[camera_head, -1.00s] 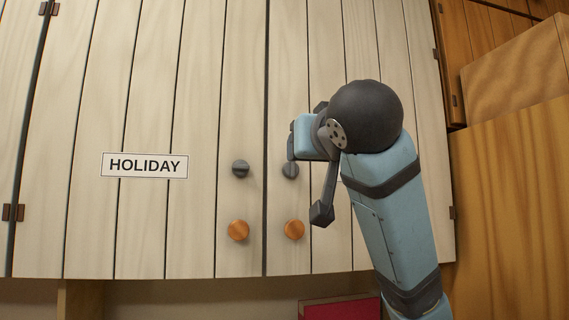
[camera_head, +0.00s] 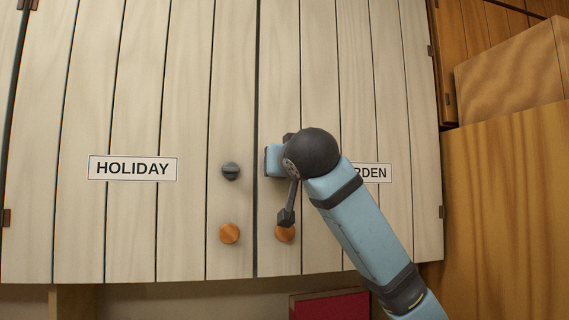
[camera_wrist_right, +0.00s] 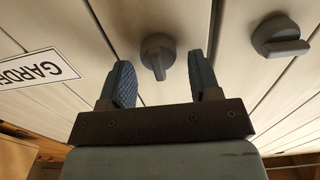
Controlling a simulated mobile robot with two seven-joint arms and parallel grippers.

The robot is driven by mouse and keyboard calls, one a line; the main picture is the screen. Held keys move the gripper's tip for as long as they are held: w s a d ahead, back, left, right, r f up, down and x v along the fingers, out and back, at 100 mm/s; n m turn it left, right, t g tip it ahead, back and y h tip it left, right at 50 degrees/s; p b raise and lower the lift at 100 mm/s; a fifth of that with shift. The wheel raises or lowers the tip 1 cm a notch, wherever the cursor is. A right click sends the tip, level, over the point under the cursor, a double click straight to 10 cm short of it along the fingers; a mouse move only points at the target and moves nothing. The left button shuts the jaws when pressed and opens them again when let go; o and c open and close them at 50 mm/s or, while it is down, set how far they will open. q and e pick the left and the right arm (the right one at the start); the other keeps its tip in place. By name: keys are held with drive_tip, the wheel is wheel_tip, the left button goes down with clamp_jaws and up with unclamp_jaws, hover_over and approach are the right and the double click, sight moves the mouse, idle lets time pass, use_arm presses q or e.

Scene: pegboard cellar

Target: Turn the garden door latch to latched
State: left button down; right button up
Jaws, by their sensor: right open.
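The garden door latch, a dark grey turn knob (camera_wrist_right: 158,56), shows in the right wrist view between my right gripper's fingers. Its raised grip bar points toward the gripper palm. My right gripper (camera_wrist_right: 165,84) is open, with one finger on each side of the knob and a gap visible at both sides. In the head view my right arm and wrist hide this latch. The garden door's sign (camera_head: 372,172) is partly covered by my arm and also shows in the right wrist view (camera_wrist_right: 36,72). My left gripper is not in view.
The holiday door, with its sign (camera_head: 133,168), has its own dark latch (camera_head: 231,171), which also shows in the wrist view (camera_wrist_right: 280,37). Orange knobs sit below, one on the holiday door (camera_head: 229,233) and one (camera_head: 285,233) partly behind my wrist. A red box (camera_head: 330,305) is below.

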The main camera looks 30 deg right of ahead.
drive_tip(key=c, duration=0.9)
